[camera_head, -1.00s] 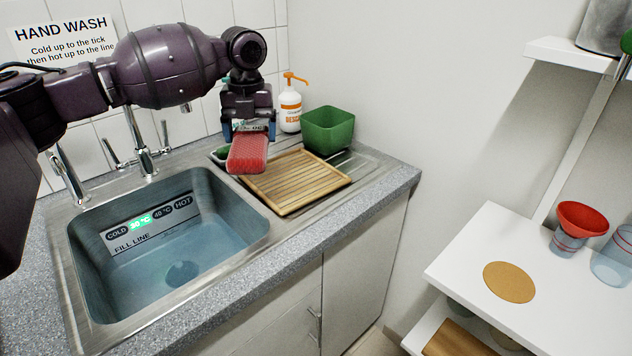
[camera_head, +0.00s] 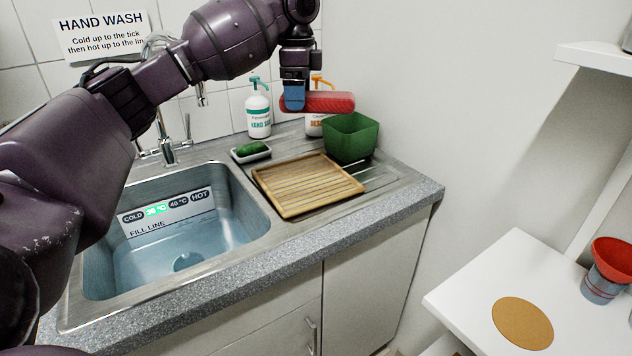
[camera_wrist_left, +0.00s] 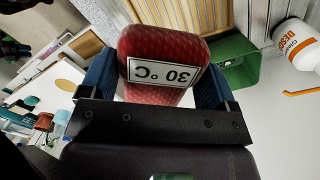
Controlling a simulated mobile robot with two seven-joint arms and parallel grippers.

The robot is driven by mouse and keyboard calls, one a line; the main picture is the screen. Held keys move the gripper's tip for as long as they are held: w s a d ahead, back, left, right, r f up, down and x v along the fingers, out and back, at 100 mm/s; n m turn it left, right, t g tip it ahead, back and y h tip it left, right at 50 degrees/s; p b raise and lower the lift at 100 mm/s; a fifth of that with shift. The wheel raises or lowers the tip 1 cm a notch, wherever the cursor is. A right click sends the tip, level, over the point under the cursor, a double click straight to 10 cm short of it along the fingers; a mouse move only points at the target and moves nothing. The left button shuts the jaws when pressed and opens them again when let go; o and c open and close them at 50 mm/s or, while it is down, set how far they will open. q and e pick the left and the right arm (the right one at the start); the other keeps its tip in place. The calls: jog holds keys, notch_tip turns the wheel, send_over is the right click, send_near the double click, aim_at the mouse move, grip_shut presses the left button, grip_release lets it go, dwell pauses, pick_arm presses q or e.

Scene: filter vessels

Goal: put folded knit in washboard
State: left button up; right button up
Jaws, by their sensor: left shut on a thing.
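My left gripper (camera_head: 294,98) is shut on the folded knit (camera_head: 328,102), a red knitted bundle. It holds the knit in the air above the back of the drainer, near the green tub. In the left wrist view the knit (camera_wrist_left: 160,62) sits between the blue fingers and shows a white label reading 30 °C. The washboard (camera_head: 305,186), a ribbed wooden board, lies flat on the drainer right of the sink, with nothing on it. The knit is apart from the board. My right gripper is not in view.
A green tub (camera_head: 350,138) stands behind the washboard. A hand soap bottle (camera_head: 259,112) and an orange-topped bottle (camera_head: 314,125) stand at the back. The sink (camera_head: 180,240) holds water. A white shelf (camera_head: 480,275) is at right.

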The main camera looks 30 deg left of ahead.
pick_arm(q)
jog(key=n, duration=0.2)
jog(key=shift+s+a+n, duration=0.1)
jog(key=shift+s+n, duration=0.05)
jog(key=shift+n, duration=0.25)
jog(key=shift+s+n, duration=0.15)
jog(key=shift+n, duration=0.45)
jog(key=shift+s+a+n, duration=0.2)
jog(key=shift+s+n, duration=0.05)
jog(key=shift+n, duration=0.65)
jog(key=shift+f+n, duration=0.15)
jog(key=shift+n, duration=0.25)
jog(key=b, duration=0.3)
send_over(297, 191)
notch_tip(297, 191, down, 13)
jog(key=shift+a+f, duration=0.15)
jog(key=shift+f, duration=0.4)
notch_tip(297, 191, down, 6)
jog(key=shift+r+b, duration=0.1)
jog(key=shift+b, duration=0.8)
jog(key=shift+r, duration=0.1)
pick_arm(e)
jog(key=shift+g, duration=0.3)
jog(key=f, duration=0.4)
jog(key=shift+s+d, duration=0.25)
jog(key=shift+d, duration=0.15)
